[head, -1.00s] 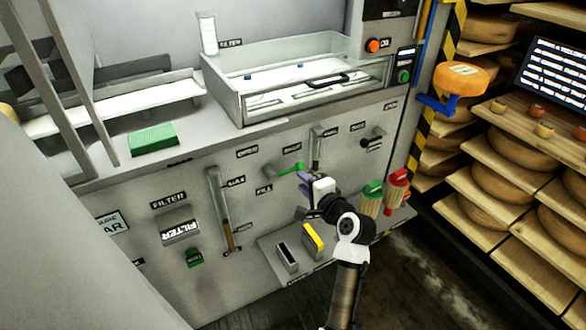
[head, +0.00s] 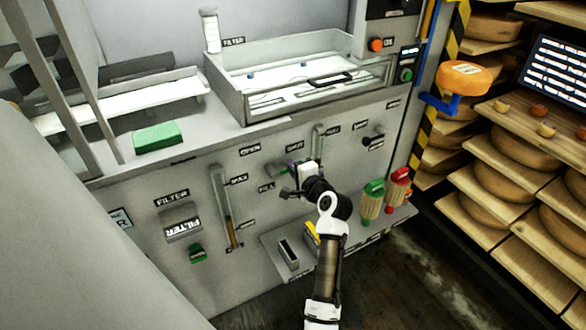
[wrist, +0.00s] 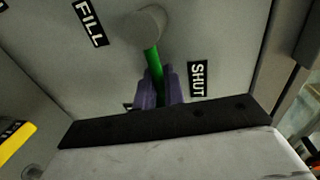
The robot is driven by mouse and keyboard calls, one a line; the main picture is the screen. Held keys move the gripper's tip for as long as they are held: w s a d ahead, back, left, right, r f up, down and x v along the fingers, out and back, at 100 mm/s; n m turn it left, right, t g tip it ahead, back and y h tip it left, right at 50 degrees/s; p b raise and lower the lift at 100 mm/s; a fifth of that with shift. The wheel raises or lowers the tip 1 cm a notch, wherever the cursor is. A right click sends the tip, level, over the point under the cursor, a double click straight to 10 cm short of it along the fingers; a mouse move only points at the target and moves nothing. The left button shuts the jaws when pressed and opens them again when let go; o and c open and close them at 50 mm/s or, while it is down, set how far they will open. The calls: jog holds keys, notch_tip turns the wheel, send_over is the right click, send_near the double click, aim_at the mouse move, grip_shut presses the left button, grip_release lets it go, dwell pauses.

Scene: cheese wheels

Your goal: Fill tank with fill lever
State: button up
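The fill lever is a green handle on a round grey pivot (head: 275,172) on the machine's front panel, with FILL and SHUT labels near it. In the wrist view the green handle (wrist: 154,66) runs from the pivot down between my gripper's purple fingers (wrist: 158,88), beside the SHUT label (wrist: 197,78). The fingers sit close on both sides of it, with no clear gap showing. In the head view my gripper (head: 290,166) hides most of the handle. A level gauge (head: 222,200) with a MAX label stands left of the lever, with amber colour in its lower part.
A glass-walled tank (head: 245,105) sits on the counter above the panel. A green block (head: 158,137) lies on the counter at left. Two wooden-bodied tools, green-topped (head: 370,203) and red-topped (head: 396,190), stand on the low ledge. Cheese shelves (head: 495,165) are at right.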

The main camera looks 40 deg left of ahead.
grip_shut()
jog(key=shift+r, duration=0.1)
jog(key=shift+r+n, duration=0.1)
jog(key=shift+n, duration=0.3)
jog(key=r+n, duration=0.1)
jog(key=n, duration=0.1)
jog(key=r+n+t, duration=0.1)
jog(key=shift+s+n+b, duration=0.3)
jog(key=shift+n+b, duration=0.1)
jog(key=shift+s+a+r+n+t+b, duration=0.1)
jog(key=shift+s+r+n+t+b, duration=0.15)
jog(key=shift+n, duration=0.4)
jog(key=shift+s+a+r+n+t+b, duration=0.2)
jog(key=shift+r+n, duration=0.15)
jog(key=shift+n, duration=0.25)
jog(key=shift+s+a+r+n+t+b, duration=0.1)
jog(key=shift+s+r+n+t+b, duration=0.15)
jog(key=shift+n, duration=0.4)
jog(key=shift+o, duration=2.4)
grip_release()
jog(key=shift+r, duration=0.1)
jog(key=shift+d, duration=0.1)
